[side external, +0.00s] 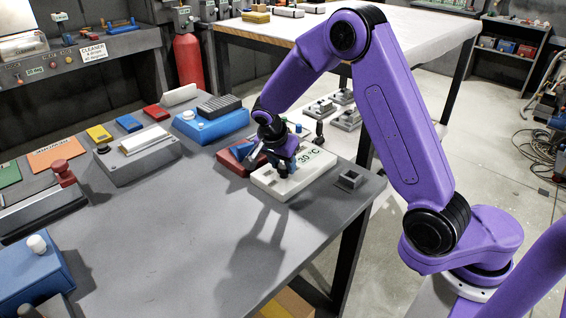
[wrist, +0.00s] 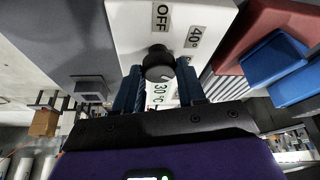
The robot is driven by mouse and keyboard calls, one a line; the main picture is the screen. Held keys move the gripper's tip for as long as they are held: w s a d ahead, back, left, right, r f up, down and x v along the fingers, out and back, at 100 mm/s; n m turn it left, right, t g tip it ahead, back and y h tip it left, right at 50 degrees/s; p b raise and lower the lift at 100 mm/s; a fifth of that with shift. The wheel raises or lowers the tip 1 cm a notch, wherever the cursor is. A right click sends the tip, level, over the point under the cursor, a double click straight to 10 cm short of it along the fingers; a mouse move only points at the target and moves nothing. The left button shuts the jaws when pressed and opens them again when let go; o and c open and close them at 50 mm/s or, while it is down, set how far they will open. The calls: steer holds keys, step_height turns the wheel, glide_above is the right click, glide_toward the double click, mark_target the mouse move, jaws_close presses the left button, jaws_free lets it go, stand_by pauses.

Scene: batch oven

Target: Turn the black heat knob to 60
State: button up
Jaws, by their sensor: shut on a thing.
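The black heat knob (wrist: 158,62) sits on a white panel (wrist: 125,22) in the wrist view. Blue fingers of my gripper (wrist: 158,76) stand on both sides of the knob and are shut on it. Labels near it read "OFF" (wrist: 160,16), "40°" (wrist: 194,37) and "30°C" (wrist: 159,90). I see no 60 label, and I cannot make out a pointer on the knob. In the side view, my gripper (side external: 283,165) is down over the white panel (side external: 290,187) with its "30°C" label, and mostly hides the knob.
A red block with a blue part (side external: 238,157) stands close to the left of the panel. A small grey socket (side external: 350,180) is on its right, near the table edge. A blue box (side external: 208,124) stands behind.

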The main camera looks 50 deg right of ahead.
stand_by(0.3)
steer(key=o, duration=1)
steer(key=shift+o, duration=0.2)
steer(key=v, duration=1.7)
steer(key=shift+r, duration=0.2)
